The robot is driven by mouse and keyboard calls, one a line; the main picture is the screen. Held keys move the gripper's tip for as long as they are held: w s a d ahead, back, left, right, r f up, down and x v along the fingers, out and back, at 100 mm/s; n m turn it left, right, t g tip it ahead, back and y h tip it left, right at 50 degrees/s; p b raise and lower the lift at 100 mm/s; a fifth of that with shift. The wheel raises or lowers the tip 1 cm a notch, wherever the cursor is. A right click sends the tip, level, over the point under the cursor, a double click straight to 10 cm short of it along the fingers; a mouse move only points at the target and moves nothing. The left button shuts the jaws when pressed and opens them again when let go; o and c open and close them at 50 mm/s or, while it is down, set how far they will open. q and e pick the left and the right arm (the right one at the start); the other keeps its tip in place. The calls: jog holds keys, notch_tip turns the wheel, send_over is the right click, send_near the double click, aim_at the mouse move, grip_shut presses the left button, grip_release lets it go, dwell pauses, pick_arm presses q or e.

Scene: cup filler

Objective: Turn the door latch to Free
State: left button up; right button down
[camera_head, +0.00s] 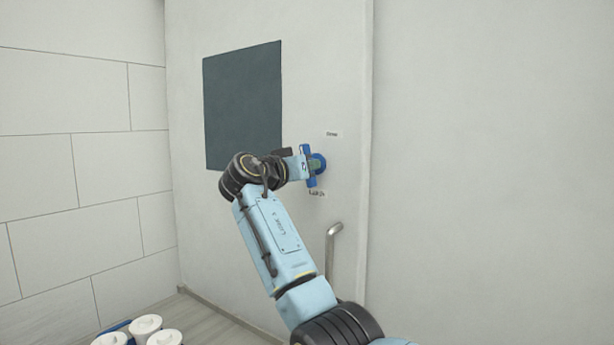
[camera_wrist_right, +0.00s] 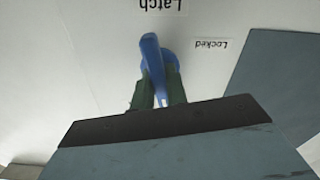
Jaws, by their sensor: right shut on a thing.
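The blue door latch (camera_head: 319,163) is on the white door, between two small labels in the head view. In the right wrist view the latch handle (camera_wrist_right: 151,56) is slightly tilted, next to labels that read upside down as "Latch" (camera_wrist_right: 161,4) and "Locked" (camera_wrist_right: 211,44). My right gripper (camera_head: 311,165) is at the latch. In the right wrist view its two dark green fingers (camera_wrist_right: 160,90) are on either side of the blue handle, shut on it. The arm hides part of the latch in the head view. My left gripper is out of view.
A dark panel (camera_head: 243,105) is on the door left of the latch. A metal door handle (camera_head: 331,250) stands out below it. Several white lidded containers (camera_head: 146,326) are at the bottom left. Tiled wall (camera_head: 70,150) is on the left.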

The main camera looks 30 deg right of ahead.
jog(key=shift+m+b, duration=0.5)
jog(key=shift+m, duration=0.7)
jog(key=c, duration=1.4)
grip_release()
jog(key=shift+a, duration=0.15)
jog(key=b+v, duration=0.2)
jog(key=v, duration=1.1)
jog(key=shift+s+f, duration=0.1)
